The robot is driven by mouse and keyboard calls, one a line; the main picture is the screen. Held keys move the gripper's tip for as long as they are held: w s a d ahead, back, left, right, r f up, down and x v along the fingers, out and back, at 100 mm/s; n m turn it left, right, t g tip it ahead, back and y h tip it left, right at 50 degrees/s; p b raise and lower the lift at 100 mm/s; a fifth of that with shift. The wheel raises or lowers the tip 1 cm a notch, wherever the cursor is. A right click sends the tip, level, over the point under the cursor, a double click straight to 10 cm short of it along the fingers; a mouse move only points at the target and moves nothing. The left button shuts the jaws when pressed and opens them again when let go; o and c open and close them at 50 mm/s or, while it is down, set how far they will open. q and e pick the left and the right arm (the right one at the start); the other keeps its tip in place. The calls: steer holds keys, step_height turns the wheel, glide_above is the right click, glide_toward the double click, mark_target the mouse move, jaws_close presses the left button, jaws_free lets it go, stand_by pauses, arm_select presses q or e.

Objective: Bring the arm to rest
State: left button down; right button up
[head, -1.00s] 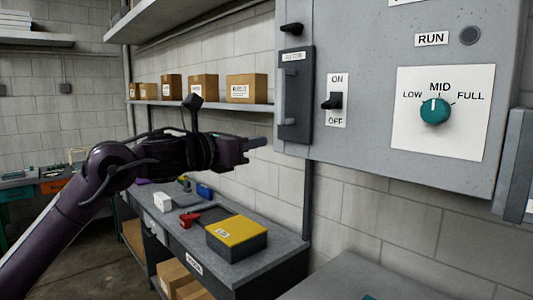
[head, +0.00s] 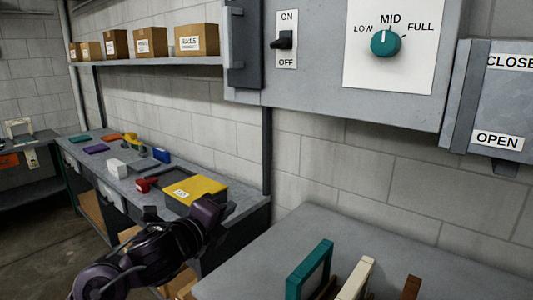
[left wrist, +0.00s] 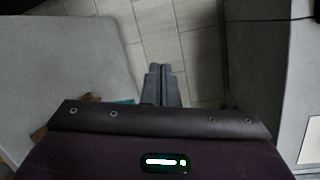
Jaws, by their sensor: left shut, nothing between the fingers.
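My left arm comes in low in the head view, in front of the workbench. Its gripper (head: 215,208) is in front of the yellow-topped box, small and partly hidden by the dark hand. In the left wrist view the two grey fingers (left wrist: 161,82) are together, with nothing between them. They point at tiled wall or floor; I cannot tell which. My right gripper is in no view.
A grey wall panel carries an ON/OFF switch (head: 284,39) and a teal dial (head: 385,43) pointing near MID. The workbench holds a yellow-topped box (head: 195,187) and a red item (head: 146,185). A grey table (head: 235,284) bears upright teal, cream and brown pieces.

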arm_select(q)
steer(key=s+a+f+n+g+y, duration=0.2)
steer(key=s+f+n, duration=0.3)
steer(key=f+n, duration=0.3)
steer(key=s+a+f+n+g+y, duration=0.25)
steer(key=s+f+n, duration=0.3)
steer(key=f, duration=0.35)
steer(key=s+a+f+n+g+y, duration=0.1)
steer(key=s+a+f+n+g, duration=0.2)
steer(key=s+f+n, duration=0.45)
steer(key=s+a+f+n+g+y, duration=0.1)
steer(key=s+a+f+n+g, duration=0.3)
steer(key=s, duration=0.6)
step_height(320, 180, down, 31)
steer(key=s+g, duration=0.1)
steer(key=s, duration=0.2)
steer(key=s+a+f+g, duration=0.1)
steer(key=s+a+f, duration=0.1)
steer(key=s+f, duration=1.6)
steer(key=shift+s+a+f, duration=0.25)
steer(key=shift+s+a, duration=0.05)
steer(key=shift+s, duration=0.5)
steer(key=shift+y, duration=0.25)
